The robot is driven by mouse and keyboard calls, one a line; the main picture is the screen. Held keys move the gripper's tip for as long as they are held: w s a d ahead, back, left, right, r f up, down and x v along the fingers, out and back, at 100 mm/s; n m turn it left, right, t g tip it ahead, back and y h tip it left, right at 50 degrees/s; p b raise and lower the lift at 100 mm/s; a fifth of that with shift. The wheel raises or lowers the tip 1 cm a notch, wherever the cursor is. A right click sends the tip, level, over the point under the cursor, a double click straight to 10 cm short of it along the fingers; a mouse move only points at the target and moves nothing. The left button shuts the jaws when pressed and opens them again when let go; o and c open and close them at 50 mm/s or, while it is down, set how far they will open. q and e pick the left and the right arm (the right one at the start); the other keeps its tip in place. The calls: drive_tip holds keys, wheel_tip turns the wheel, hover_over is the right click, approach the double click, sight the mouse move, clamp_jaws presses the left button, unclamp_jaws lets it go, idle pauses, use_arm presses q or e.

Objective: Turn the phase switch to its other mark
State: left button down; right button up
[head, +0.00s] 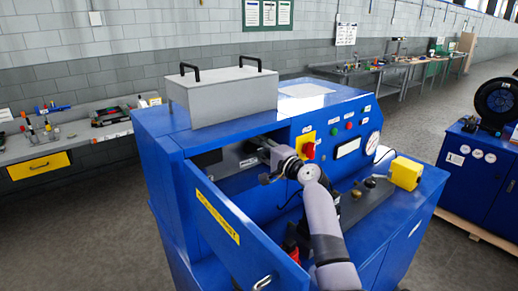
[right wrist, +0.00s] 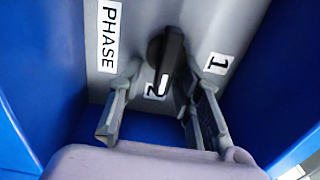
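The phase switch (right wrist: 168,55) is a black knob on a grey panel in the right wrist view. Its white pointer line aims down toward the partly covered label 2 (right wrist: 156,92); the label 1 (right wrist: 217,63) is to the right. The PHASE label (right wrist: 109,36) is left of the knob. My right gripper (right wrist: 162,85) is open, one finger on each side of the knob's lower part; I cannot tell whether they touch it. In the head view, my right gripper (head: 266,160) reaches into the blue machine's open compartment and hides the knob. My left gripper is not in view.
Blue walls stand close on both sides of the panel. The open blue door (head: 232,240) hangs at the compartment's left. A red-and-yellow switch (head: 308,149) is just right of my right gripper. A grey box (head: 222,95) sits on top of the machine (head: 160,124).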

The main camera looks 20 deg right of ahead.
drive_tip(key=v, duration=1.2)
idle(0.5)
